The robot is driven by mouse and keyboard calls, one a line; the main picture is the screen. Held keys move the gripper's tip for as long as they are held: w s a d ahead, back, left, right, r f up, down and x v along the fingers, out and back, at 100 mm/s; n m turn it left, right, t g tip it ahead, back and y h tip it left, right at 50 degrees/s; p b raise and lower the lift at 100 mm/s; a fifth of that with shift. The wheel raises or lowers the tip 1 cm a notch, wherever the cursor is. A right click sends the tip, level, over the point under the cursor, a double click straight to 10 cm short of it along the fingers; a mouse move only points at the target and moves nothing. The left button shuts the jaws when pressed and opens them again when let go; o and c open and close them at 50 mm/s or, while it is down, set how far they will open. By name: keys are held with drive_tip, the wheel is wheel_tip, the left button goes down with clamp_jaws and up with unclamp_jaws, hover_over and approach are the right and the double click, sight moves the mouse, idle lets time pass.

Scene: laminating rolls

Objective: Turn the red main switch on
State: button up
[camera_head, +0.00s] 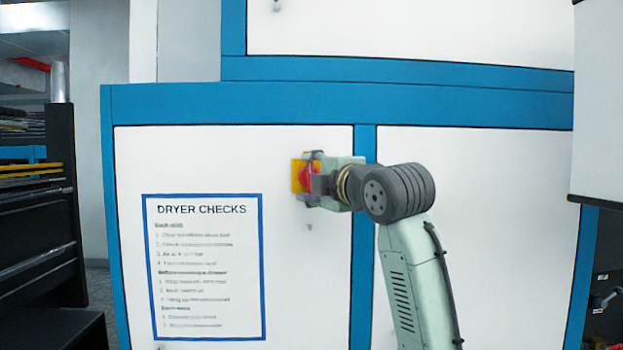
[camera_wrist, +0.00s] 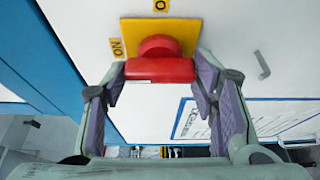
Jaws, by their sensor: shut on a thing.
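The red main switch (camera_head: 306,178) sits on a yellow plate (camera_head: 296,172) on the white cabinet front. In the wrist view the red switch (camera_wrist: 160,69) has a round hub and a wide bar lying across the picture. An ON label (camera_wrist: 117,47) is left of the yellow plate (camera_wrist: 160,31), and a second label (camera_wrist: 161,5), cut off by the frame edge, is above it. My gripper (camera_head: 316,180) reaches the switch from the right in the head view. Its two fingers (camera_wrist: 160,79) are shut on the ends of the red bar.
A blue-framed DRYER CHECKS sheet (camera_head: 203,267) is on the panel, left of and below the switch. Blue frame strips (camera_head: 364,144) border the panels. A dark shelf rack (camera_head: 66,200) stands at the left. A small grey handle (camera_wrist: 262,64) sticks out near the switch.

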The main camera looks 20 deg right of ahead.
idle(0.3)
drive_tip(key=o, duration=1.2)
drive_tip(key=shift+c, duration=0.2)
drive_tip(key=s+d, duration=0.1)
drive_tip(key=s, duration=1.1)
drive_tip(key=shift+d, duration=0.15)
